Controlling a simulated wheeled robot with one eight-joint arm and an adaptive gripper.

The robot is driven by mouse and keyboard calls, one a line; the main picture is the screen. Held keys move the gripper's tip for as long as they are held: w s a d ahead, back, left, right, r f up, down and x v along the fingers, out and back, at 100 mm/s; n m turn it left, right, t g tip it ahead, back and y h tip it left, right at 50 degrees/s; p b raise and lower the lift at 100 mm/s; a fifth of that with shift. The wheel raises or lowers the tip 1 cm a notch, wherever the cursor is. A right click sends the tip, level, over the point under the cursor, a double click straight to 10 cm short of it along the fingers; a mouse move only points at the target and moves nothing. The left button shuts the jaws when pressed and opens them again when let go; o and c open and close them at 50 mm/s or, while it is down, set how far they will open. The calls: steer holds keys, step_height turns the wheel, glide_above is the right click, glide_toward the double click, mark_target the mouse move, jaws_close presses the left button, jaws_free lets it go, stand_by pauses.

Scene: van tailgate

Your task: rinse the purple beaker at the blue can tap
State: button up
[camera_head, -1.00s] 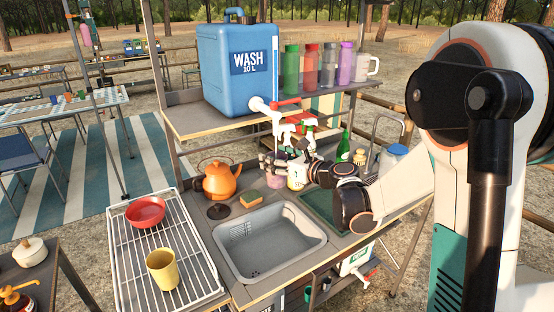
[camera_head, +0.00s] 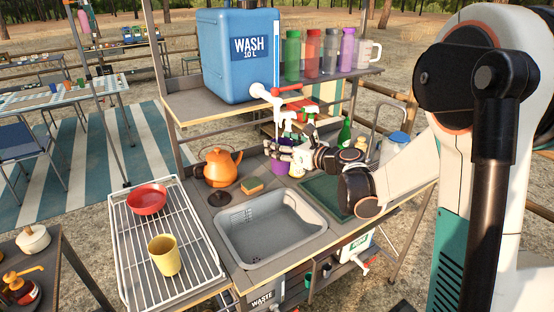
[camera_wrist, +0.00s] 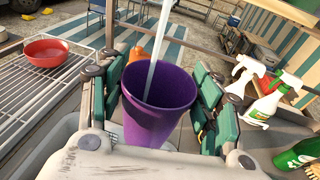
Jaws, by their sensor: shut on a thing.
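The purple beaker (camera_wrist: 156,105) stands mouth up between the green-padded fingers of my gripper (camera_wrist: 158,98), which is shut on it. In the head view the beaker (camera_head: 284,158) is below the spout of the blue can's tap, at the back of the counter. The blue can (camera_head: 238,55), marked WASH 10 L, stands on the shelf. Its white tap (camera_head: 268,92) has a red lever. In the wrist view a pale stream, like water, drops from above into the beaker's mouth. The bottom of the beaker is hidden.
A grey sink (camera_head: 270,232) lies in front, with an orange kettle (camera_head: 220,167) and a sponge (camera_head: 252,187) behind it. Spray bottles (camera_wrist: 262,100) and a green bottle (camera_wrist: 298,155) stand close on the right. A rack at left holds a red bowl (camera_head: 147,198) and yellow cup (camera_head: 164,255).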

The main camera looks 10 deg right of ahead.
steer(key=s+d, duration=0.2)
steer(key=s, duration=0.5)
steer(key=shift+s, duration=0.3)
stand_by(1.4)
steer(key=s+d+r+p, duration=0.1)
steer(key=s+r+p, duration=0.1)
steer(key=s+r, duration=0.2)
steer(key=shift+s+p, duration=0.4)
steer(key=shift+s, duration=0.05)
stand_by(0.6)
